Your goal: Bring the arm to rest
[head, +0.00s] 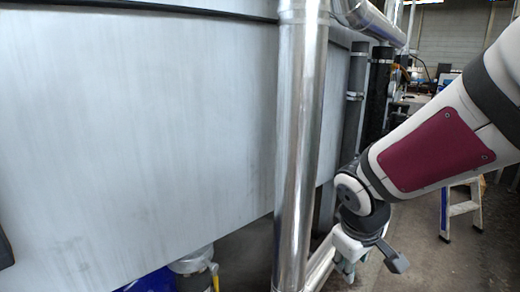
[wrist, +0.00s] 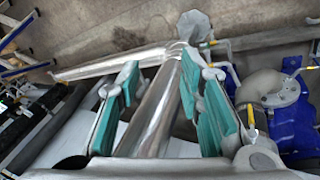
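My arm reaches in from the right in the head view and bends downward at its wrist. My gripper (wrist: 163,92) shows in the wrist view with its two teal-padded fingers spread wide apart. It holds nothing that I can see. A shiny metal pipe (wrist: 156,112) shows in the gap between the fingers; I cannot tell how far beyond them it lies. In the head view the gripper (head: 347,262) is low, right of the upright metal pipe (head: 301,130), and its fingertips are hard to make out.
A large grey panel (head: 140,130) fills the left of the head view. A stepladder (head: 461,210) stands behind my arm at the right. In the wrist view, blue machinery (wrist: 296,128) with a grey dome (wrist: 265,86) is at the right. Bare floor (wrist: 110,25) shows at the top.

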